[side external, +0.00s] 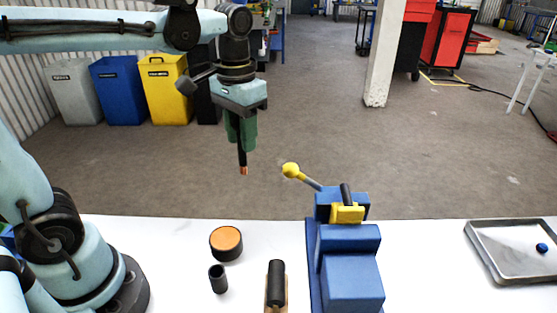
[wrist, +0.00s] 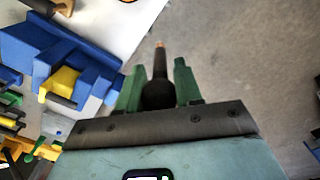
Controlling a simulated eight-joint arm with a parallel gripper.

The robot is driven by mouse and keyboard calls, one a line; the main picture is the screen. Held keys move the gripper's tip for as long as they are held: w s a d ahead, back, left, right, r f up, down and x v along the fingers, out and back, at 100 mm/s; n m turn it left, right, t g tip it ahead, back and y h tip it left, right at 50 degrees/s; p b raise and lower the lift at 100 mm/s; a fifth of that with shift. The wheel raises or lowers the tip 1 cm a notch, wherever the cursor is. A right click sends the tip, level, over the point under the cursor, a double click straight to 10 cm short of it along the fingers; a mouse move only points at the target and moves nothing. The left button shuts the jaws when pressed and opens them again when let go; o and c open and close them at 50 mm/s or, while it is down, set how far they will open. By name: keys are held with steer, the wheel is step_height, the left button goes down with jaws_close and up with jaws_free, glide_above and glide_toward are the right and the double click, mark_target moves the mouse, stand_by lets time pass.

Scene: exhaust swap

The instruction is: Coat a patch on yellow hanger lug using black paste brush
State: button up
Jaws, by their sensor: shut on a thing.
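My gripper (side external: 242,128) is shut on the black paste brush (side external: 243,158) and hangs in the air, left of and above the blue vise. The brush points down with its copper-orange tip free. In the wrist view the brush (wrist: 159,66) stands between the green fingers of my gripper (wrist: 157,82). The yellow hanger lug (side external: 347,214) sits in the blue vise (side external: 350,280), with a black rod standing up at it. The lug also shows in the wrist view (wrist: 62,81), left of the fingers. The brush tip is well apart from the lug.
A yellow-knobbed lever (side external: 291,171) sticks up from the vise toward my gripper. A round orange-topped tin (side external: 226,241), a black cup (side external: 218,279) and a black-handled tool (side external: 276,284) stand or lie left of the vise. A grey tray (side external: 490,262) holds a small blue piece at right.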

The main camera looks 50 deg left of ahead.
steer(key=shift+w+a+r, duration=0.1)
steer(key=shift+w, duration=0.25)
steer(key=w+d+r+m, duration=0.4)
steer(key=d+r, duration=0.2)
steer(key=d, duration=0.3)
steer(key=w+d+r+m, duration=0.4)
steer(key=d+r+m, duration=0.1)
steer(key=d, duration=0.4)
step_height(320, 180, down, 6)
steer(key=shift+f, duration=0.15)
steer(key=shift+s+d+f, duration=0.15)
steer(key=shift+f, duration=0.35)
steer(key=shift+s+d+f, duration=0.1)
steer(key=shift+f, duration=0.35)
jaws_close()
steer(key=shift+s+d, duration=1.4)
steer(key=shift+s+d+r, duration=0.4)
steer(key=shift+s+d, duration=0.15)
steer(key=shift+s, duration=0.05)
steer(key=w+a, duration=0.5)
step_height(320, 180, up, 8)
steer(key=shift+s+d, duration=0.2)
